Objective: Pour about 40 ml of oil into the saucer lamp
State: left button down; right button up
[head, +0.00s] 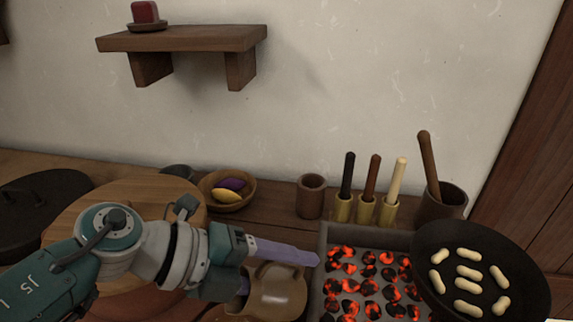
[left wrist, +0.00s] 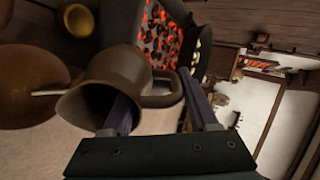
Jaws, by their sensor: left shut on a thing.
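My left gripper (head: 281,268) is shut on a brown jug (head: 281,293), near the bottom centre of the head view. In the left wrist view, the purple fingers of the gripper (left wrist: 160,110) lie on either side of the handle of the jug (left wrist: 110,72). The jug's mouth looks dark inside, and I cannot make out the oil level. A reddish-brown round dish (left wrist: 25,60) with a pale stick-like piece across its edge shows at the left of the wrist view; it may be the saucer lamp. The jug's mouth is near it, and no stream shows. My right gripper is out of view.
A tray of glowing coals (head: 322,290) lies right of the jug, with a black pan (head: 430,250) of pale pieces overlapping it. Behind stand handled tools (head: 373,195), a brown cup (head: 311,197) and a wooden bowl (head: 240,200). A round wooden board (head: 90,215) is left.

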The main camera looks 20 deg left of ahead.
pick_arm(q)
jog(key=y+p, duration=0.1)
jog(key=p, duration=0.1)
jog(key=g+y+p, duration=0.1)
jog(key=p, duration=0.2)
jog(key=shift+w+d+r+g+p, duration=0.3)
jog(key=shift+w+d+r, duration=0.05)
jog(key=shift+d, duration=0.05)
jog(key=shift+d+f+g+p, duration=0.1)
jog(key=shift+g+p, duration=0.2)
jog(key=shift+p, duration=0.1)
jog(key=shift+w+d+f+y, duration=0.15)
jog(key=shift+f+y, duration=0.1)
jog(key=shift+y, duration=0.15)
jog(key=shift+f, duration=0.1)
